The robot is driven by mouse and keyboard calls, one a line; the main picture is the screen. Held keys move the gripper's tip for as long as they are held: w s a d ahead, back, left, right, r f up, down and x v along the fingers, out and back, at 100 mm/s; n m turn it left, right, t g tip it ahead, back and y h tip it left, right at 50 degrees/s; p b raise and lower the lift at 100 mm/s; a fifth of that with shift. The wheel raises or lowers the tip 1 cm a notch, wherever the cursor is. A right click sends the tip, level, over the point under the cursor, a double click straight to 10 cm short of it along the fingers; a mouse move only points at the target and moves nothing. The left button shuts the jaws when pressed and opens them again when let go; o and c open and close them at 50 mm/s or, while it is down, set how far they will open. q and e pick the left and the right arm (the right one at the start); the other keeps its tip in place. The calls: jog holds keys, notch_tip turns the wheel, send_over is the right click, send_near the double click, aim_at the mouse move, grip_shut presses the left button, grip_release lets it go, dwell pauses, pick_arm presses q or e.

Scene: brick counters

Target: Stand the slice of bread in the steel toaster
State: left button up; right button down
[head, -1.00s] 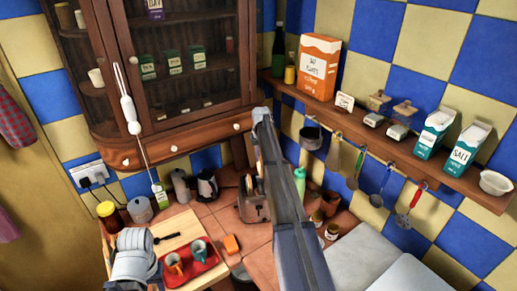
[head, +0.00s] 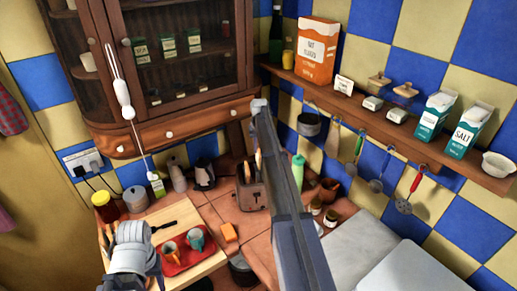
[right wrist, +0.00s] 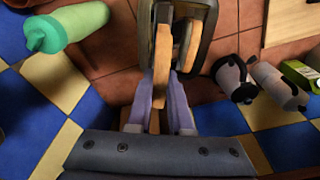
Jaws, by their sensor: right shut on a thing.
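The steel toaster (head: 251,197) stands on the tiled counter, partly hidden behind my right forearm in the head view. Its metal rim (right wrist: 208,42) shows at the top of the right wrist view. My right gripper (right wrist: 162,84) is shut on a slice of bread (right wrist: 161,58), held on edge at the toaster's slots. Another tan slice (right wrist: 188,40) shows beside it within the toaster's rim. How deep the held slice sits cannot be told. In the head view my right fingers are hidden by the arm. A grey part of my left arm shows at lower left, its fingers unseen.
A green bottle (head: 298,172) stands right of the toaster. A kettle (head: 204,174) and a grey canister (head: 178,176) stand left. The shelf (head: 400,125) with hanging utensils is right.

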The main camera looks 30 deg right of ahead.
jog(key=shift+f+b, duration=4.25)
jog(key=shift+f, duration=0.3)
jog(key=c, duration=0.7)
grip_release()
jog(key=shift+c, duration=0.2)
jog(key=shift+r, duration=0.1)
jog(key=r+p, duration=0.5)
jog(key=s+r+p, duration=0.1)
jog(key=r+p, duration=0.1)
jog(key=p, duration=0.1)
jog(key=shift+a+r, duration=0.2)
jog(key=shift+r, duration=0.15)
jog(key=shift+f, duration=0.1)
